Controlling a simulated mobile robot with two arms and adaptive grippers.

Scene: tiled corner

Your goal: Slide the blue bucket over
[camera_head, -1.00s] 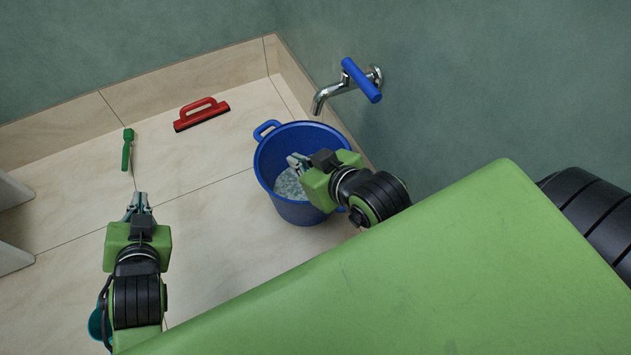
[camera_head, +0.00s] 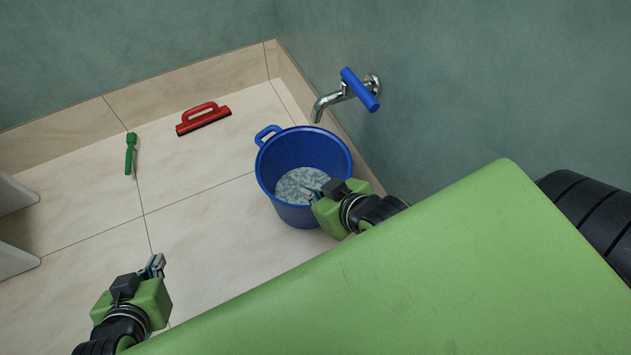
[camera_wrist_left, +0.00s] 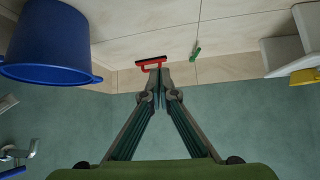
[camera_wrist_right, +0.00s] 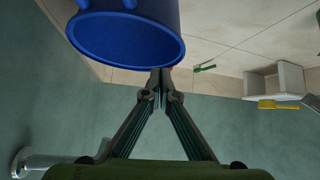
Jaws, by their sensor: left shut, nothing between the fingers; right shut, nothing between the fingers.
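The blue bucket (camera_head: 275,157) stands upright on the tiled floor below the tap, with greyish, water-like contents inside. It also shows in the left wrist view (camera_wrist_left: 55,40) and, close up, in the right wrist view (camera_wrist_right: 130,35). My right gripper (camera_head: 308,192) is shut and empty at the bucket's near right side, overlapping its rim in the head view; I cannot tell whether it touches. My left gripper (camera_head: 155,264) is shut and empty, over open floor to the left of and nearer than the bucket.
A chrome tap (camera_head: 330,102) with a blue handle juts from the wall behind the bucket. A red squeegee-like tool (camera_head: 203,118) and a green-handled item (camera_head: 131,153) lie on the floor further back. White shelving (camera_head: 14,196) stands at the left edge. The floor left of the bucket is clear.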

